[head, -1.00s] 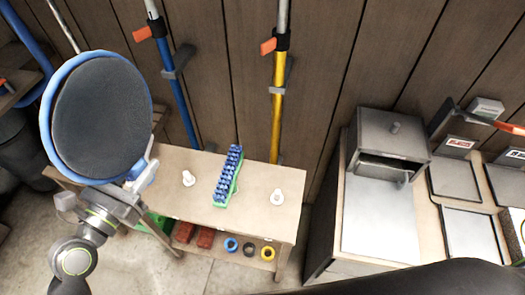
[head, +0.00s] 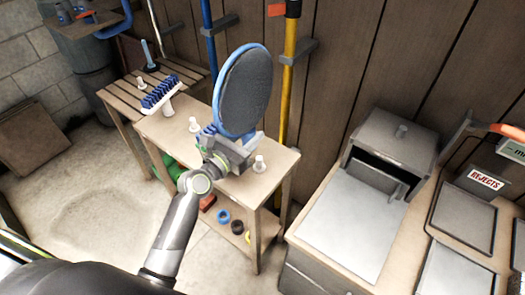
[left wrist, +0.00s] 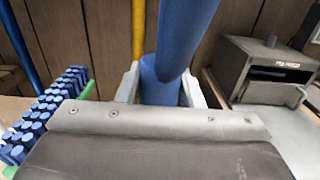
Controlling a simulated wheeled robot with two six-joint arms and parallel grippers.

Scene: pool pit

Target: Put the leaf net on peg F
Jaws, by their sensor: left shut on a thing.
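The leaf net (head: 246,92), a dark mesh in a round blue rim, stands on edge in my left gripper (head: 243,143). The gripper is shut on its blue handle (left wrist: 160,82), which shows between the fingers in the left wrist view. The net is in front of the wall and above the right part of a wooden bench (head: 175,130). I cannot make out a letter on any peg, so I cannot tell which is peg F. My right gripper is not in view.
White fittings (head: 259,164) and blue-bristled brushes (head: 160,95) are on the bench. A blue pole (head: 209,45) and a yellow pole (head: 289,60) hang on the wall behind the net. A grey box (head: 393,145) stands on the counter at right.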

